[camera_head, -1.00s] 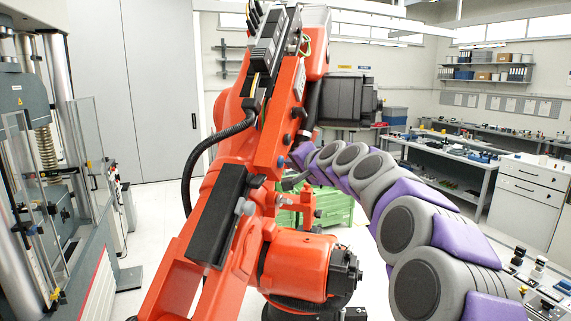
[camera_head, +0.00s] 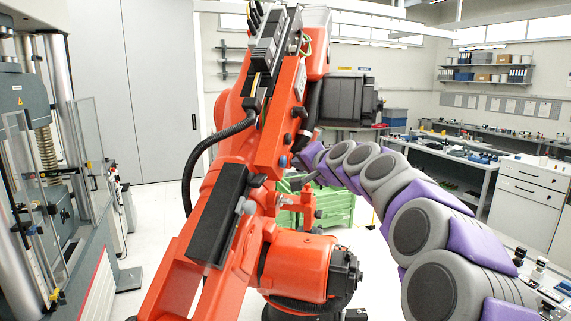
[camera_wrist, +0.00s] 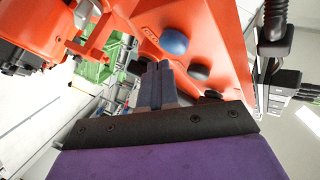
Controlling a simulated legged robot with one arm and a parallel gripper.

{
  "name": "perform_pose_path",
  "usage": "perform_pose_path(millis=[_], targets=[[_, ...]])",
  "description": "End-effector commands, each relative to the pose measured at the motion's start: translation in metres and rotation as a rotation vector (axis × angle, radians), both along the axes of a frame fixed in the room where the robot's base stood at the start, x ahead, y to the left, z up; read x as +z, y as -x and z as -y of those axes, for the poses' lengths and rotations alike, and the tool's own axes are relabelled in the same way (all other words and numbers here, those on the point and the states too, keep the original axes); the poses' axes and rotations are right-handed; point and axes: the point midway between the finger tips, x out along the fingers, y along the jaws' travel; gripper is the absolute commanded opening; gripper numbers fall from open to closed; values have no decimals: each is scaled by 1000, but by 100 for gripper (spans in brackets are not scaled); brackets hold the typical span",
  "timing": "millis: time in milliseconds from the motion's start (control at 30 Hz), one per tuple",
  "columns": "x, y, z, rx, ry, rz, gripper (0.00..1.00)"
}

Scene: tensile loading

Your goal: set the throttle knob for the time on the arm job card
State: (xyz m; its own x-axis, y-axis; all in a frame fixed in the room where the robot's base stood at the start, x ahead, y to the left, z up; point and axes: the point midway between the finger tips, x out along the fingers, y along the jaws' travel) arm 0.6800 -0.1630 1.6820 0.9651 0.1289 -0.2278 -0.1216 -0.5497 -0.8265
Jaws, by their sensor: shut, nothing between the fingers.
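A blue round knob (camera_head: 283,161) and a black knob (camera_head: 288,138) sit on the orange industrial arm (camera_head: 275,140). The wrist view shows the blue knob (camera_wrist: 174,41) on an orange face, with a black knob (camera_wrist: 199,72) below and right of it. I cannot tell which knob is the throttle. My gripper (camera_wrist: 158,70) is shut and empty, its fingertips pointing toward the orange face close below the blue knob; contact cannot be told. In the head view the gripper tip is small and partly lost against the orange arm. No readable job card shows.
A black box (camera_head: 228,208) is mounted on the orange arm, and a black cable loops at its left. Green crates (camera_head: 330,208) stand behind. A testing machine (camera_head: 30,140) is at left, benches (camera_head: 450,165) at right. Pale floor is clear at centre left.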

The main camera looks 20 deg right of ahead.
Motion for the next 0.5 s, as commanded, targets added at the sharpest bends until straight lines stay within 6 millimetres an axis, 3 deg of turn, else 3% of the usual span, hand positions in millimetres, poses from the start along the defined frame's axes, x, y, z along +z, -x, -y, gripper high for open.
perform_pose_path(millis=[500], targets=[[0, 21, 26, 0, -2, 1, 0]])
